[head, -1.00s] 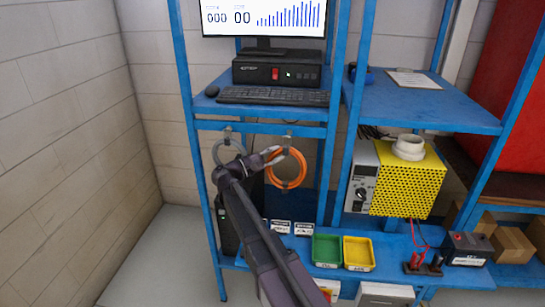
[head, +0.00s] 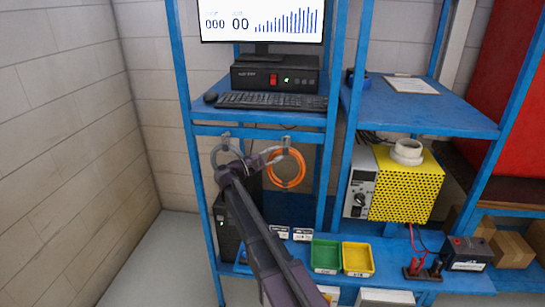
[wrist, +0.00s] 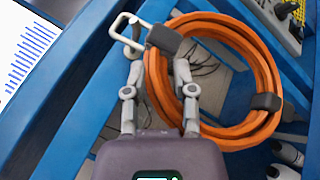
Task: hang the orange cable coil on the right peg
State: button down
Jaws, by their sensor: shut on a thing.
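The orange cable coil (head: 303,171) is upright just below the right peg (head: 287,142), under the blue shelf rail. It fills the right of the wrist view (wrist: 275,65), with one dark strap near my fingers and another at lower right. My gripper (head: 273,154) is shut on its left upper edge, near the upper strap, as the wrist view also shows (wrist: 158,60). A pale wire hook (wrist: 128,30) is beside that strap. I cannot tell whether the coil rests on the peg.
A grey cable coil (head: 214,160) hangs at the left peg (head: 227,140). A keyboard (head: 272,101) lies on the shelf above. A green tray (head: 326,269) and a yellow tray (head: 373,259) are below. A yellow perforated unit (head: 407,193) stands at right.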

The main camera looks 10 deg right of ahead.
jog(key=shift+w+d+f+b, duration=0.2)
jog(key=shift+w+f+b, duration=0.2)
jog(key=shift+w, duration=0.25)
jog(key=shift+w, duration=0.1)
dwell(0.4)
jog(key=shift+c, duration=1.8)
grip_release()
jog(key=shift+f, duration=0.1)
